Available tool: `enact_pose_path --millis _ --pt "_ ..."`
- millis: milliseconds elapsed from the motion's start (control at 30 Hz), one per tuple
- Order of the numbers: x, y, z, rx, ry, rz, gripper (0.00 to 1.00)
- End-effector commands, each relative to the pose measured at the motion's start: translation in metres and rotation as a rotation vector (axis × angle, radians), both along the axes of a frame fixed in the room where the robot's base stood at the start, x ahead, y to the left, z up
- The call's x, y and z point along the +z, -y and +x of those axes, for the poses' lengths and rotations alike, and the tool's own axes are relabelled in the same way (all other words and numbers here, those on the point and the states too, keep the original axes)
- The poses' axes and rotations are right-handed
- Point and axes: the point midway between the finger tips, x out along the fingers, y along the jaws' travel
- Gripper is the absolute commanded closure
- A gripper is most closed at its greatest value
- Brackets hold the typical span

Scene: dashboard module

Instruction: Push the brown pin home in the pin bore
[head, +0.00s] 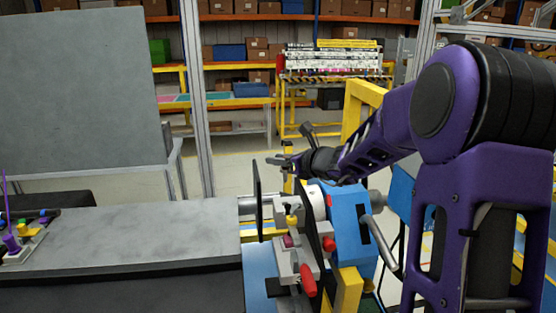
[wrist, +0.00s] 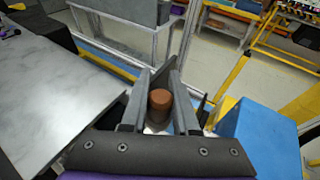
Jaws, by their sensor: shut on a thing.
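The brown pin (wrist: 160,104) shows as a round-topped cylinder in the wrist view. My gripper (wrist: 162,82) is shut on it, with one grey finger on each side. The pin's lower part is hidden between the fingers, and a small pale surface shows beneath it. In the head view my gripper (head: 284,163) is above the blue and grey machine at the right end of the table; I cannot make out the pin there. The pin bore is not visible in either view, so I cannot tell how deep the pin sits.
The blue machine (head: 342,222) has a grey lever and red handles close below my gripper. A thin dark upright plate (head: 258,205) stands left of it. The grey tabletop (head: 140,230) is mostly clear, with small coloured parts at its far left. Yellow posts stand nearby.

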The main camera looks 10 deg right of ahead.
Motion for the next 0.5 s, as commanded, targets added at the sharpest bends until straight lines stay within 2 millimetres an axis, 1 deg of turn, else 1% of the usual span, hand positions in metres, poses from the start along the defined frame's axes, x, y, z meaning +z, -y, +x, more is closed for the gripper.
enact_pose_path --millis 167,500 --pt "-0.007 0.0 0.0 -0.002 0.0 -0.002 1.0" --pt "-0.038 0.0 0.0 -0.002 -0.001 -0.001 1.0"
